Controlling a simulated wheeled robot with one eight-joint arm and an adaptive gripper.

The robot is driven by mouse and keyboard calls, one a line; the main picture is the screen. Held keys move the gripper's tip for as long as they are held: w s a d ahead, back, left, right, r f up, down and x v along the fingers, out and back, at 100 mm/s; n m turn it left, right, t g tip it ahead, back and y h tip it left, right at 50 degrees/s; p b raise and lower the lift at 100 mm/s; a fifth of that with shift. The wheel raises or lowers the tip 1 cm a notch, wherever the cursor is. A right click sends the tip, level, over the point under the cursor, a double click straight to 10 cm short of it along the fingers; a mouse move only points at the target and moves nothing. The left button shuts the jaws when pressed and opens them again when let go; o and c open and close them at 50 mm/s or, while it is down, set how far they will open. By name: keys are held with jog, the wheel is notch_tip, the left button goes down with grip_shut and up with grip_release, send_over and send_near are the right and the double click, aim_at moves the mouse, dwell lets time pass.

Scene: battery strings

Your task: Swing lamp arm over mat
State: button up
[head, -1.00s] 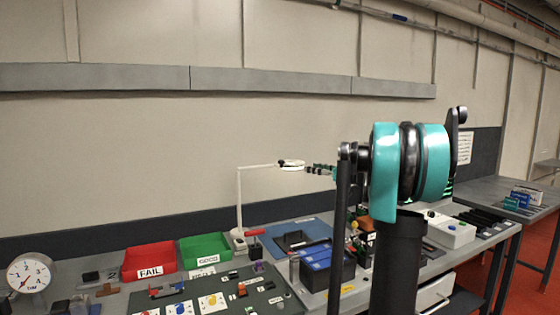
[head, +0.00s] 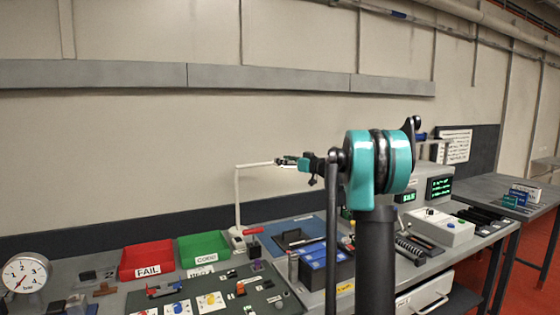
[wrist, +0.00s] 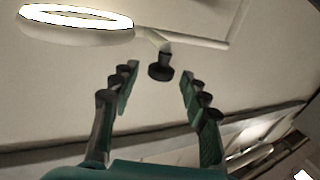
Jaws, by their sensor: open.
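The white lamp has an upright post (head: 238,200) at the back of the bench and a horizontal arm (head: 254,165). In the wrist view its lit ring head (wrist: 75,24) is at the upper left, with a black knob (wrist: 160,67) on a short stem beside it. My gripper (head: 292,161) is at the lamp's head end. In the wrist view my gripper (wrist: 156,80) is open, with the knob between and just beyond its fingertips; contact cannot be told. A dark green mat (head: 215,278) with cards and small parts lies at the front.
A red FAIL bin (head: 147,260) and a green GOOD bin (head: 204,247) stand left of the lamp base. A blue mat (head: 312,228) lies to its right. A dial timer (head: 25,274) is far left. My arm hides part of the bench's right side.

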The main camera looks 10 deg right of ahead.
jog(key=shift+x, duration=1.2)
jog(key=shift+c, duration=0.4)
grip_shut()
